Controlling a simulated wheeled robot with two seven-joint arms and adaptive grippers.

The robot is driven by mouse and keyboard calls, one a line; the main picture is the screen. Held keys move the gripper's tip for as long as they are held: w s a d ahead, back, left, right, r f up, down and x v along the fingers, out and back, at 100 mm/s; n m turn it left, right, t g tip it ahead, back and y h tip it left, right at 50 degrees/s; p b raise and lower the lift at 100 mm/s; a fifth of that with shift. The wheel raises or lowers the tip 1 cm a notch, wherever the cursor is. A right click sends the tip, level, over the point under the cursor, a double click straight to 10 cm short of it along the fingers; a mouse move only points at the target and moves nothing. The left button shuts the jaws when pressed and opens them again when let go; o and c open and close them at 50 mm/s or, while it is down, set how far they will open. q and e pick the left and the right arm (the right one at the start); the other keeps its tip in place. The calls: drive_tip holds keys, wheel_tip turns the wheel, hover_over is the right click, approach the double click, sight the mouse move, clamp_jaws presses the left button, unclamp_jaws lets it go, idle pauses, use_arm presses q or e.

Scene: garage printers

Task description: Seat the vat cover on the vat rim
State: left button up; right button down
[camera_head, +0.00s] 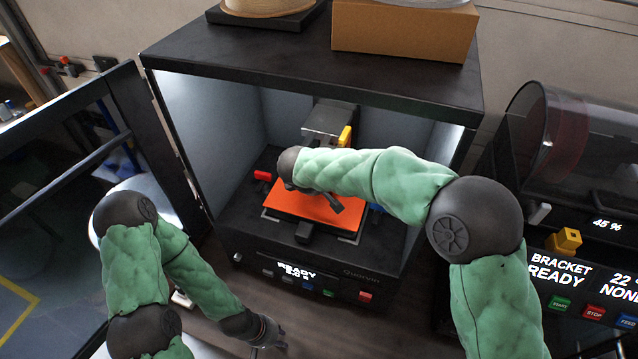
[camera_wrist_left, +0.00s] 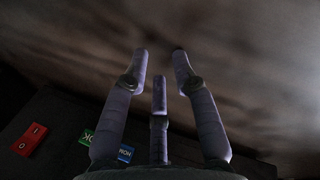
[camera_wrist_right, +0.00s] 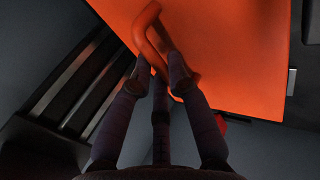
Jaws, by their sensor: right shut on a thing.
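The orange vat cover (camera_head: 290,203) lies flat, low inside the open printer, over the vat; its orange plate also fills the top of the right wrist view (camera_wrist_right: 240,50). It has a loop handle (camera_wrist_right: 150,22) of the same orange. My right gripper (camera_wrist_right: 162,66) is shut on this handle; in the head view my arm partly hides it. A thin grey edge of the vat rim (camera_head: 345,239) shows around the cover. I cannot tell whether the cover touches the rim all round. My left gripper (camera_head: 272,343) is open and empty, in front of the printer, low by the bench.
The printer cabinet (camera_head: 300,55) has side walls close around my right arm. Its glass door (camera_head: 55,200) stands open at left. A row of buttons (camera_head: 310,283) runs along its front. A second printer (camera_head: 585,180) stands at right.

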use_arm(q)
drive_tip(key=shift+f, duration=0.35)
use_arm(e)
drive_tip(key=shift+f, duration=0.2)
use_arm(q)
drive_tip(key=shift+f, duration=0.15)
use_arm(e)
drive_tip(key=shift+a+f, duration=0.1)
drive_tip(key=shift+f, duration=0.05)
use_arm(q)
drive_tip(key=shift+d+b, duration=0.1)
drive_tip(key=shift+b, duration=0.2)
use_arm(e)
drive_tip(key=shift+w+d+f, duration=0.1)
drive_tip(key=shift+d, duration=0.1)
use_arm(q)
drive_tip(key=shift+f, duration=0.1)
drive_tip(key=shift+f+b, duration=0.25)
drive_tip(key=shift+b, duration=0.15)
use_arm(e)
drive_tip(key=shift+d, duration=0.1)
